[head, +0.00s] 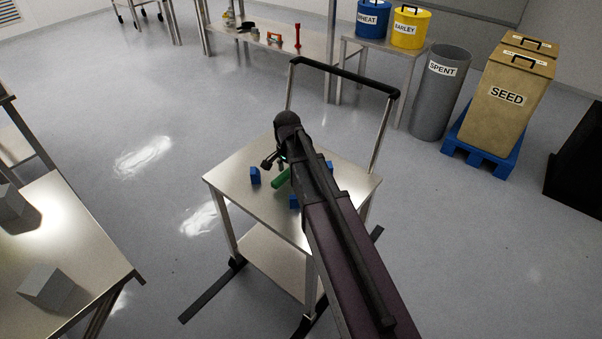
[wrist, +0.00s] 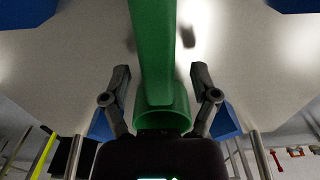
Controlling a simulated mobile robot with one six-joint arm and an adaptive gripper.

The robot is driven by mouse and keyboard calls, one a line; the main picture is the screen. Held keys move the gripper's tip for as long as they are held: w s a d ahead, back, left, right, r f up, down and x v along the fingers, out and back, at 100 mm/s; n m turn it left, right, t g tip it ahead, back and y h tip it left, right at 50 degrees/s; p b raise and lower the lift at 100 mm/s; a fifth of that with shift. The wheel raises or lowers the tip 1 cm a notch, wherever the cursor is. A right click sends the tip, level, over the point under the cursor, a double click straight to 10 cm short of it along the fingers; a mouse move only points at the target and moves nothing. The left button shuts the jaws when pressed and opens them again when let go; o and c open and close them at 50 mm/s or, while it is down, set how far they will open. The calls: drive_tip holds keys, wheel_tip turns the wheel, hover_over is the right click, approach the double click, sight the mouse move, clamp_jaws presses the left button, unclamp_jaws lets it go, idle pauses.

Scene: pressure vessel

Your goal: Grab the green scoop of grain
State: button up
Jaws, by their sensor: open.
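The green scoop (head: 281,178) lies on the top of a small steel cart (head: 235,183), partly hidden by my arm in the head view. In the wrist view the scoop (wrist: 155,45) runs from the top edge down to a round end close to my gripper's palm. My gripper (wrist: 160,75) is open, with one finger on each side of the scoop and a gap visible on both sides. In the head view my gripper (head: 276,163) is low over the cart top. I cannot see any grain in the scoop.
Blue blocks (head: 255,175) stand around the scoop on the cart, one (head: 294,202) beside my arm. The cart has a tall push handle (head: 345,72) at the back. A steel table (head: 60,235) is at left. Wheat (head: 370,20) and barley (head: 409,27) buckets stand behind.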

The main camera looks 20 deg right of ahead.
drive_tip(key=shift+f+b, duration=0.35)
drive_tip(key=shift+f, duration=0.25)
clamp_jaws()
idle(0.3)
